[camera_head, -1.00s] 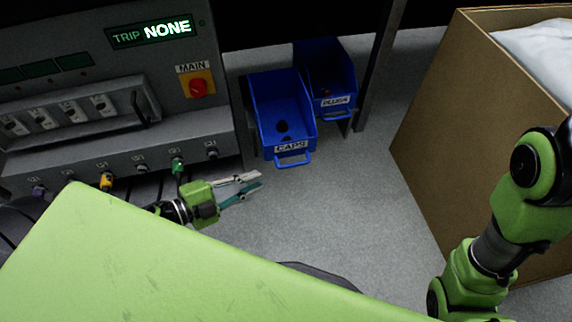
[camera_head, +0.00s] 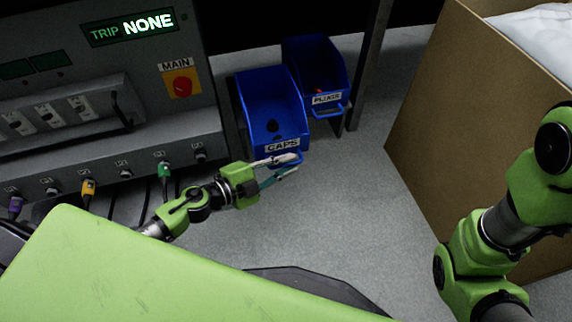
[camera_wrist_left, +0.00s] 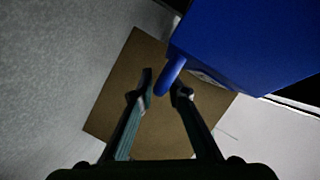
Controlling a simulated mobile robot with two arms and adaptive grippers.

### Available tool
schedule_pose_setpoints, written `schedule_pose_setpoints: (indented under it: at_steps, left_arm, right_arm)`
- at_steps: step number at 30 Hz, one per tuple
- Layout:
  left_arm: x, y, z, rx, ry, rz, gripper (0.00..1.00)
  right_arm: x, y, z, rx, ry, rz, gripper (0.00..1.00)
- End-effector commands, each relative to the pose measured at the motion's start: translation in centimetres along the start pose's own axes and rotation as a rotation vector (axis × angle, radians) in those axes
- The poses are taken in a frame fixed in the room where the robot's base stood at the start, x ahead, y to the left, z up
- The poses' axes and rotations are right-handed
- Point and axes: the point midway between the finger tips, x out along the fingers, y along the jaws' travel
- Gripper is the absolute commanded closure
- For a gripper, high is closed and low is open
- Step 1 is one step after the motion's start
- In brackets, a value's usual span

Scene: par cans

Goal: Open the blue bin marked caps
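The blue bin marked CAPS (camera_head: 262,95) sits to the right of the grey panel, with dark items inside and a white label on its front. Its blue handle (camera_wrist_left: 172,72) juts from the front; in the head view the gripper partly hides it. My left gripper (camera_head: 297,162) is open, its fingers at the handle below the label. In the left wrist view the handle's end shows by the gap between the fingertips (camera_wrist_left: 165,86); I cannot tell whether they touch it. My right arm shows at the right, but its gripper is out of view.
A second blue bin, marked PLUGS (camera_head: 313,68), stands right beside and behind, near a dark post (camera_head: 372,60). A large cardboard box (camera_head: 450,130) is at the right. The panel (camera_head: 110,90) has a red MAIN switch (camera_head: 182,86) and coloured plugs. Grey floor lies between.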

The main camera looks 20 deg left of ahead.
Motion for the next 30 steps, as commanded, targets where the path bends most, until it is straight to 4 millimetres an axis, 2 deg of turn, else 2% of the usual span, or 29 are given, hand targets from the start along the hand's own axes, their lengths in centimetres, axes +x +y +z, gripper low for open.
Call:
schedule_pose_setpoints:
  at_steps: [8,10,11,17,24,30]
  left_arm:
    - [0.1,0.0,0.0,0.0,-0.001,0.0,0.85]
    - [0.1,0.0,0.0,0.0,-0.001,0.0,0.98]
    - [0.1,0.0,0.0,0.0,-0.001,0.001,1.0]
    - [0.1,-0.1,0.1,0.0,-0.001,0.0,1.0]
    - [0.8,-1.3,1.5,0.001,-0.003,0.0,1.0]
    - [0.8,-1.2,1.7,0.0,-0.002,0.0,1.0]
  right_arm:
    - [0.0,0.0,0.0,0.0,0.001,0.0,0.6]
    - [0.0,0.0,0.0,0.0,0.001,0.0,0.6]
    - [0.0,0.0,0.0,0.0,0.001,0.0,0.6]
    - [0.0,0.0,0.0,0.0,0.001,0.0,0.6]
    - [0.9,0.2,0.3,0.0,0.0,0.0,0.6]
    - [0.8,0.1,0.3,0.0,0.0,0.0,0.6]
